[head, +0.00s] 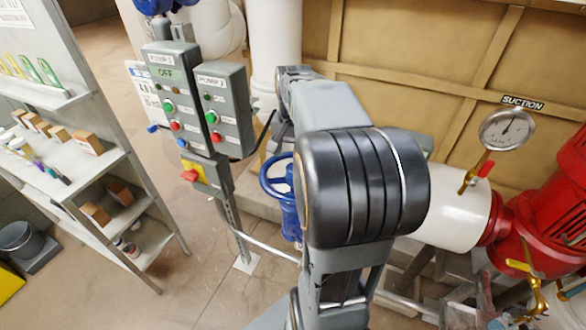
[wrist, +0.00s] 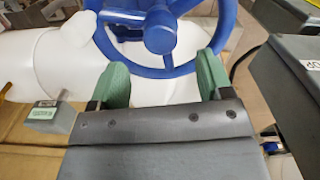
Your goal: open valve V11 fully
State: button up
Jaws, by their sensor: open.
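In the wrist view a blue handwheel (wrist: 160,40) with a round hub and spokes fills the top middle, in front of white pipework. My gripper (wrist: 162,68) is open, with one green-padded finger on each side of the lower rim. The rim shows between the fingertips; whether it touches them I cannot tell. No V11 tag is readable, so which valve this is I cannot confirm. In the head view a blue handwheel (head: 272,176) on a blue valve body stands left of my arm, partly hidden by it. My gripper is hidden there.
A pump control panel (head: 172,95) on a post stands left of my arm. A shelf (head: 90,160) is farther left. A red pump (head: 545,215), a white pipe (head: 450,205) and a suction gauge (head: 507,131) are at right. A small labelled grey block (wrist: 52,118) is beside my gripper.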

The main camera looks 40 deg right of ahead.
jog(key=shift+f, duration=0.1)
dwell(0.3)
jog(key=shift+f+b, duration=2.5)
jog(key=shift+f, duration=0.95)
jog(key=shift+f, duration=0.1)
jog(key=shift+c, duration=0.4)
jog(key=shift+s, duration=0.2)
jog(key=c, duration=0.5)
jog(key=shift+w+a, duration=0.1)
jog(key=shift+w, duration=0.05)
jog(key=c, duration=0.4)
jog(key=shift+c, duration=0.2)
